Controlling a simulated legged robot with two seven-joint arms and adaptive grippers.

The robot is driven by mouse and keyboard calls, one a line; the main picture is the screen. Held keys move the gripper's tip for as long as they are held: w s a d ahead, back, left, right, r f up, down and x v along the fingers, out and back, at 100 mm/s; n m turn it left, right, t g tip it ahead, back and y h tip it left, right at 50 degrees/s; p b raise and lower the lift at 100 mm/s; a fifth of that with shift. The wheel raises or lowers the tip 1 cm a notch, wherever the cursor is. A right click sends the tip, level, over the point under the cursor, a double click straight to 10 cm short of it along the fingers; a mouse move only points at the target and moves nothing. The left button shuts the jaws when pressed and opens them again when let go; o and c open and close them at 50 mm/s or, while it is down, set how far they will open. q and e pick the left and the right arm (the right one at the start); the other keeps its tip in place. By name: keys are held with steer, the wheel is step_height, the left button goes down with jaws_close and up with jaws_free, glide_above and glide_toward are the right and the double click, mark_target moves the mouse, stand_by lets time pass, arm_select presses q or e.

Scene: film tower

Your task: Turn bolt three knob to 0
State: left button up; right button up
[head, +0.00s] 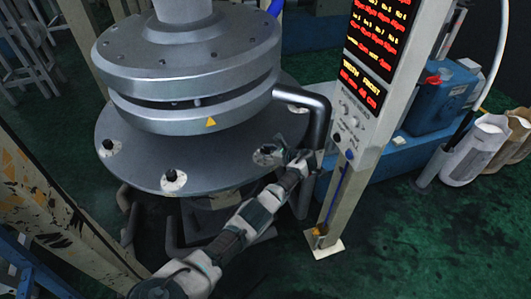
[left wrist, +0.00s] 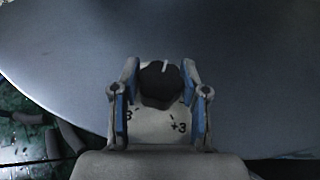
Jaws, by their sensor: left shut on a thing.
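A dark knob (left wrist: 158,86) on a pale round dial (left wrist: 153,124) sits between the fingers of my left gripper (left wrist: 160,96) in the left wrist view. The gripper is shut on this knob from both sides. A white pointer line on the knob points up, slightly right of its centre. The dial shows "+3" at lower right and a partly hidden 3 at lower left; no 0 is visible. In the head view my left gripper (head: 284,158) is at the right front rim of the grey disc (head: 220,160). I cannot read a bolt number. My right gripper is not in view.
Other dark knobs on pale dials sit at the disc's left (head: 108,147) and front (head: 173,179). A bent grey pipe (head: 318,120) and a post with a red and yellow display (head: 370,70) stand just right of my gripper.

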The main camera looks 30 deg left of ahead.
arm_select(q)
steer(key=shift+f, duration=0.1)
steer(key=o, duration=1)
steer(key=shift+o, duration=0.8)
steer(key=shift+w, duration=0.1)
steer(key=v, duration=1.2)
steer(key=shift+f, duration=0.15)
